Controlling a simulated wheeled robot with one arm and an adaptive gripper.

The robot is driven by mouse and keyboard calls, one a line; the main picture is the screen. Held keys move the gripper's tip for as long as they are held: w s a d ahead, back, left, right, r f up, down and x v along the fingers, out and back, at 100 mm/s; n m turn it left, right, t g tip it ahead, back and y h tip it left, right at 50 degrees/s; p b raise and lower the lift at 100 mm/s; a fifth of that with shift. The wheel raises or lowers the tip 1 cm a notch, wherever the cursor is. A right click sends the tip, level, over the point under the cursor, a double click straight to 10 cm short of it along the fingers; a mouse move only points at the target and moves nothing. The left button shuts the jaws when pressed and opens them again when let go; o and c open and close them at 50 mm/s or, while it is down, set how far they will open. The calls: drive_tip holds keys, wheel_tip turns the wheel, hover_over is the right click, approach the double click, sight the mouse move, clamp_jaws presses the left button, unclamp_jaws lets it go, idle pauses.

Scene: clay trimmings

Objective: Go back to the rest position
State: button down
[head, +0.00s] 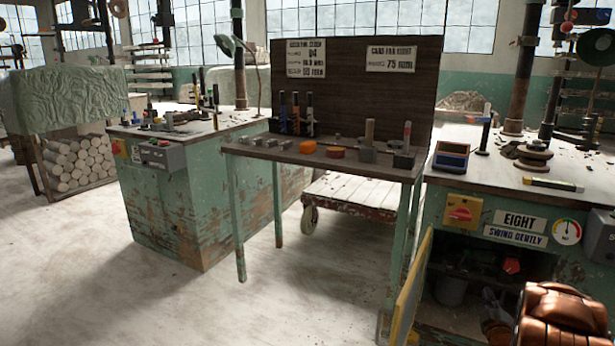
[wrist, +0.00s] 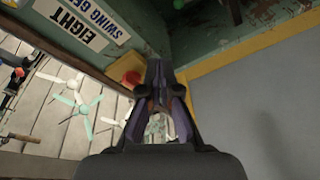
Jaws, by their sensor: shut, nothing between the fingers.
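My gripper (wrist: 156,72) shows in the wrist view at the middle, with its two dark fingers together and nothing visible between them. It is close to the front of the green cabinet bench (head: 458,205) and its open door (head: 410,290). In the wrist view the grey door panel with a yellow edge (wrist: 255,110) fills the right side, and the sign (wrist: 85,22) is at upper left. Whether the gripper touches the door cannot be told. In the head view a brown part of my arm shows at lower right; my fingers are hidden there.
The cabinet opening (head: 470,275) holds a bucket (head: 450,290) and clutter. A wooden table (head: 325,160) with tools stands left of it, a low cart (head: 350,195) behind. Pale floor (head: 270,310) is clear at front left. Ceiling fans (wrist: 75,100) show in the wrist view.

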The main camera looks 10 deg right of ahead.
drive_tip(key=w+a+r+m+g+y+p, duration=0.1)
drive_tip(key=w+a+r+g+p, duration=0.1)
drive_tip(key=a+r+p, duration=0.4)
drive_tip(key=w+a+r+m+g+y+p, duration=0.1)
drive_tip(key=w+a+r+g+y+p, duration=0.2)
drive_tip(key=r, duration=0.5)
drive_tip(key=s+a+r+m+g+y+p, duration=0.15)
drive_tip(key=s+a+r+g+p, duration=0.35)
drive_tip(key=a+r+p, duration=0.8)
drive_tip(key=s+a+r+g+y+p, duration=0.1)
drive_tip(key=s+a+r+p, duration=0.3)
drive_tip(key=s+a, duration=0.5)
drive_tip(key=s+a+r+m+g+y+p, duration=0.1)
drive_tip(key=s+a+r+g+p, duration=0.3)
drive_tip(key=s+a+r, duration=0.5)
drive_tip(key=s+a+r+m+g+y+p, duration=0.1)
drive_tip(key=s+a+r+g+y+p, duration=0.1)
drive_tip(key=s+a+r, duration=0.5)
drive_tip(key=s+a+g+p, duration=0.1)
drive_tip(key=s+a, duration=0.3)
drive_tip(key=s, duration=0.6)
drive_tip(key=shift+p, duration=0.7)
drive_tip(key=shift+a, duration=0.15)
